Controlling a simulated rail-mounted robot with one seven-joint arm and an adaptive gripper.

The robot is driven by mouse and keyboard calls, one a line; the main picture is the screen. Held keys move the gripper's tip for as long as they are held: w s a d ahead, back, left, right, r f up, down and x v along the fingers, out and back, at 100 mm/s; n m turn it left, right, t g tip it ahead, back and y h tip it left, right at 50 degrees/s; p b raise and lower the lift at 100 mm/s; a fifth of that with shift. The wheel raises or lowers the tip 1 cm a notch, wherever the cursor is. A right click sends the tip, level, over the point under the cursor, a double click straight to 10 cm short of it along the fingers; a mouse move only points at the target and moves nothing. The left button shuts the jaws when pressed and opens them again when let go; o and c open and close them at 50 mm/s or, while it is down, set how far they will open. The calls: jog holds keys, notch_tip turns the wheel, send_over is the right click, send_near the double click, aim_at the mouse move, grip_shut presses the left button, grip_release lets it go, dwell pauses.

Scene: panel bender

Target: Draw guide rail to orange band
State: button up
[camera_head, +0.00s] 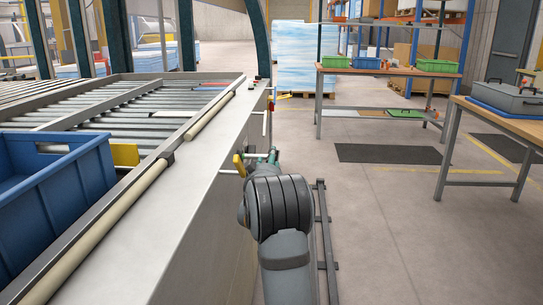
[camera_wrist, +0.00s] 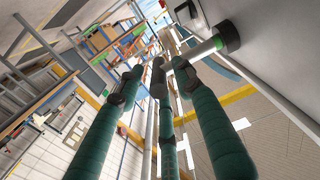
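My gripper (camera_head: 262,157) is at the right side face of the grey machine table, beside a yellow part (camera_head: 239,165). Its green fingers (camera_wrist: 157,75) stand apart at their bases in the wrist view. A pale rod with a black end (camera_wrist: 212,46) sticks out from the grey side face, and its near end meets the middle and right fingertips. I cannot tell whether the fingers hold it, or whether it belongs to the guide rail. I cannot make out an orange band for certain in either view.
A blue crate (camera_head: 56,190) sits on the roller table (camera_head: 110,121) at left. A workbench with green bins (camera_head: 437,66) stands at the back, and another bench with a grey case (camera_head: 505,97) stands at right. The floor between machine and benches is open, with dark mats (camera_head: 388,154).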

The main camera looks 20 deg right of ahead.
jog(key=p+x, duration=0.1)
jog(key=x, duration=0.5)
jog(key=shift+w+d+f, duration=0.1)
jog(key=shift+w+d, duration=0.1)
jog(key=shift+w, duration=0.15)
jog(key=shift+c, duration=0.6)
jog(key=c, duration=0.7)
grip_shut()
